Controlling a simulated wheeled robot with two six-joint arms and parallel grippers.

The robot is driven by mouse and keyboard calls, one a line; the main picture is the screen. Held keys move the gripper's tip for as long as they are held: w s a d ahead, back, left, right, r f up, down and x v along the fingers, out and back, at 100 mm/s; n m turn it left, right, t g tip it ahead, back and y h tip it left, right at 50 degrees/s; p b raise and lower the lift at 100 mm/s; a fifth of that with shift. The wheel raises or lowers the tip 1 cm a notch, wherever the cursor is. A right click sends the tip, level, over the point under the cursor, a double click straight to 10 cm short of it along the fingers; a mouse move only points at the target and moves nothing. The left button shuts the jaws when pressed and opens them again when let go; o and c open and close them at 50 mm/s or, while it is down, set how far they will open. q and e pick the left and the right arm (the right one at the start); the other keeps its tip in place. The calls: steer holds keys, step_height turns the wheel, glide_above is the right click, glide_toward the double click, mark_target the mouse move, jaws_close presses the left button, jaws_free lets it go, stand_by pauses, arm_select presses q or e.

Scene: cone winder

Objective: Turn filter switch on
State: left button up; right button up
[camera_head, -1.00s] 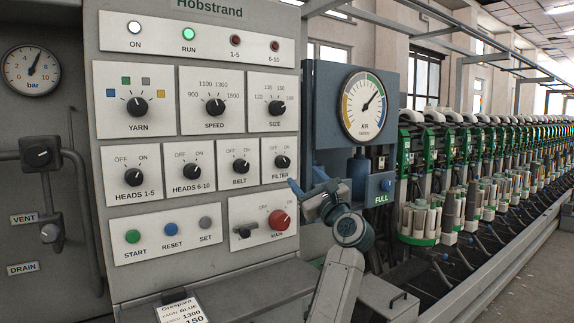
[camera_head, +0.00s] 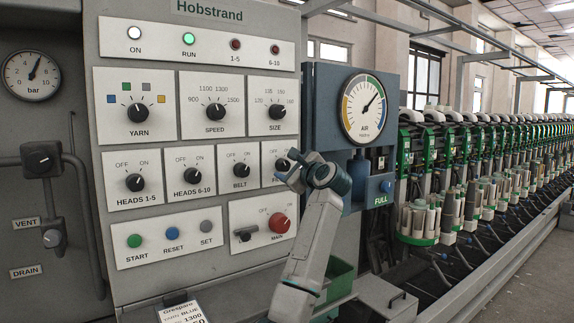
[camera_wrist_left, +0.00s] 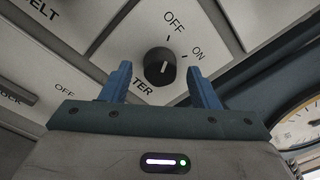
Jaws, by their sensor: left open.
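The filter switch is a round black knob (camera_head: 281,165) at the right end of the lower knob row. In the head view my left gripper (camera_head: 291,167) is in front of it and covers part of the knob and its label. In the left wrist view the filter knob (camera_wrist_left: 158,68) lies between the two blue fingertips of my open left gripper (camera_wrist_left: 160,70), with a gap on each side. Its white pointer line is nearly upright in that view, toward the OFF mark. Whether the fingers are level with the knob in depth I cannot tell. My right gripper is not in view.
The belt knob (camera_head: 241,170) is just left of the filter knob. A blue-grey box with the air gauge (camera_head: 364,108) stands close on the right. A green bin (camera_head: 340,279) is below.

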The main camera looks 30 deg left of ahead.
arm_select(q)
steer(key=shift+w+a, duration=0.2)
steer(key=shift+a, duration=0.3)
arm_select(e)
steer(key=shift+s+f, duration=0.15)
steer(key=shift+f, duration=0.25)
arm_select(q)
steer(key=c, duration=1)
